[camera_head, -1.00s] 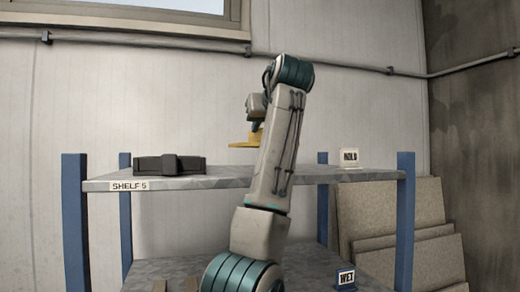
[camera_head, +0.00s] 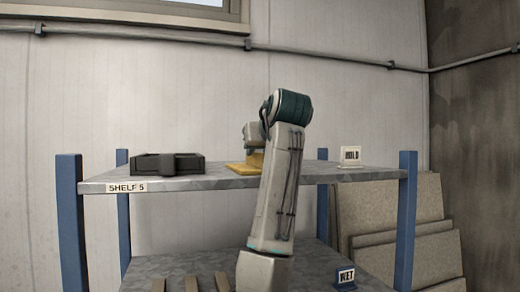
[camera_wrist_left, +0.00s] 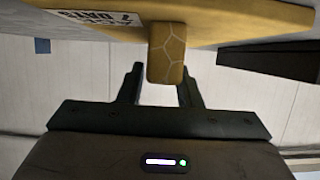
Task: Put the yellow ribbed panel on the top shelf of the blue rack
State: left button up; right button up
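The yellow panel (camera_head: 238,168) is at shelf height over the middle of the top shelf, partly hidden by my left arm in the head view; it appears to touch the shelf. In the left wrist view the panel (camera_wrist_left: 245,20) spans the top with a label on it and a short yellow grip block (camera_wrist_left: 167,52). My left gripper (camera_wrist_left: 164,75) has its two fingers on either side of this block and looks shut on it. The blue rack (camera_head: 69,215) has a grey top shelf (camera_head: 215,182) labelled SHELF 5. My right gripper is not in view.
A black tray-like object (camera_head: 167,164) sits on the top shelf's left part. A small MOLD sign (camera_head: 350,156) stands at its right. A WET sign (camera_head: 345,277) is on the lower shelf. Brown boards (camera_head: 400,225) lean on the wall at the right.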

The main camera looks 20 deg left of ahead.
pick_arm(q)
jog(key=shift+o, duration=0.6)
jog(key=shift+s+d+r, duration=0.15)
jog(key=shift+s+d+b, duration=0.1)
jog(key=shift+b, duration=0.2)
jog(key=b+v, duration=0.6)
jog(key=v, duration=0.4)
jog(key=shift+s+d, duration=0.25)
jog(key=shift+s+d+r, duration=0.15)
jog(key=shift+s+r, duration=0.15)
jog(key=shift+s, duration=0.05)
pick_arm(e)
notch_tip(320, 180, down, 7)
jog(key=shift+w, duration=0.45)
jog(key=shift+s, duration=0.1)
